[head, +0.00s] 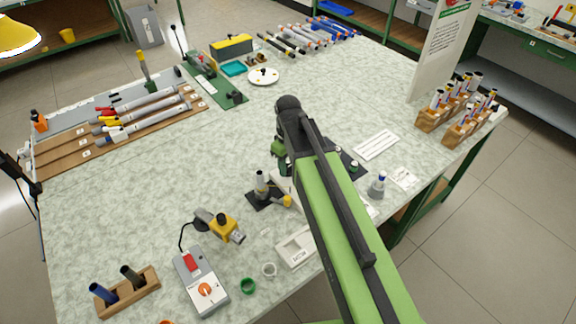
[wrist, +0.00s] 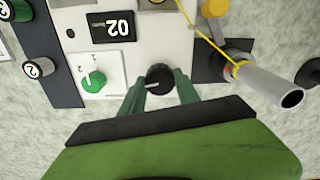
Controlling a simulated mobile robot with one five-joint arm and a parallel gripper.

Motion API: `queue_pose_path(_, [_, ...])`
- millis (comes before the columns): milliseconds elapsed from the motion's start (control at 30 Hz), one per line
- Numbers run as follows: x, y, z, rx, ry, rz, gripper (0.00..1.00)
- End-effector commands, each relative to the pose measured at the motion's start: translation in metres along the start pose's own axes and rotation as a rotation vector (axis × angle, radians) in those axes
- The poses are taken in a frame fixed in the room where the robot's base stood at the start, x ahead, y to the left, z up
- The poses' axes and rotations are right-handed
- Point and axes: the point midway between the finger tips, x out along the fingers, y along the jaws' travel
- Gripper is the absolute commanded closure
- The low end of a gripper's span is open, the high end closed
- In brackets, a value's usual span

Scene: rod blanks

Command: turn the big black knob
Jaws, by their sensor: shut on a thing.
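The big black knob (wrist: 158,77) sits on a white panel (wrist: 150,45) in the wrist view, with a pale pointer line toward its left side. My gripper (wrist: 159,84) has its two green fingers on either side of the knob and is shut on it. In the head view my green arm reaches over the table and hides the knob, the fingers and most of the white panel.
A grey tube (wrist: 265,85) with a yellow ring stands close on the right. A control box (head: 201,281) is at the front; the table's middle left is clear.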

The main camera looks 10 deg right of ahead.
Motion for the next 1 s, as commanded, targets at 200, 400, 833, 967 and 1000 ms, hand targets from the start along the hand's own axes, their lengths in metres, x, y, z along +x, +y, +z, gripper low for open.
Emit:
queue_pose_path(200, [0.0003,-0.0009,0.0007,-0.082,-0.002,-0.002,1.00])
queue_pose_path(400, [0.0003,-0.0009,0.0007,-0.114,-0.002,-0.003,1.00])
queue_pose_path(833, [0.0003,-0.0010,0.0008,-0.119,-0.002,-0.003,0.59])
queue_pose_path(967, [0.0002,-0.0008,0.0005,-0.118,-0.002,-0.002,0.42])
queue_pose_path(1000, [0.0002,-0.0007,0.0005,-0.118,-0.001,-0.002,0.40])
